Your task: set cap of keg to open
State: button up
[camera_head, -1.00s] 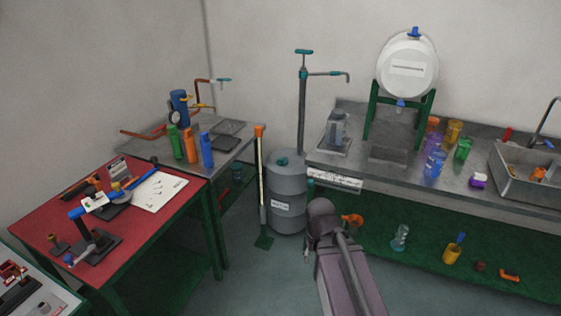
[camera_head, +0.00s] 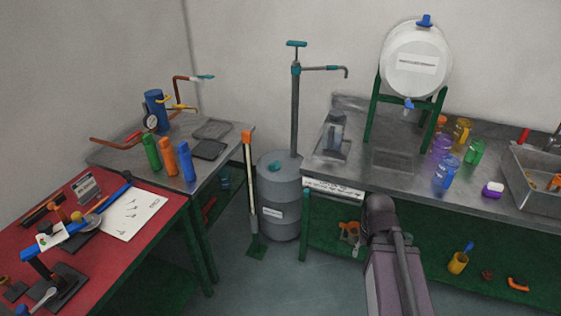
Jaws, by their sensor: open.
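The white keg (camera_head: 415,80) is a round drum on its side in a green stand (camera_head: 370,110) on the back counter. A blue cap (camera_head: 424,20) sits at its top and a blue tap (camera_head: 408,104) at its lower front. I cannot tell how far the cap is turned. A grey upright barrel (camera_head: 280,200) on the floor has a teal cap (camera_head: 274,166) and a tall pump (camera_head: 295,105).
Colored cups (camera_head: 446,172) and a sink (camera_head: 535,180) are on the counter to the right. A red table (camera_head: 110,265) with tools stands at the left. Bottles (camera_head: 168,158) stand on the side bench. Floor (camera_head: 290,275) is free in the middle.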

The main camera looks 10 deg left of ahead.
aim_at(272, 166)
jog(key=u, duration=0.1)
jog(key=i, duration=1.25)
jog(key=u, duration=0.65)
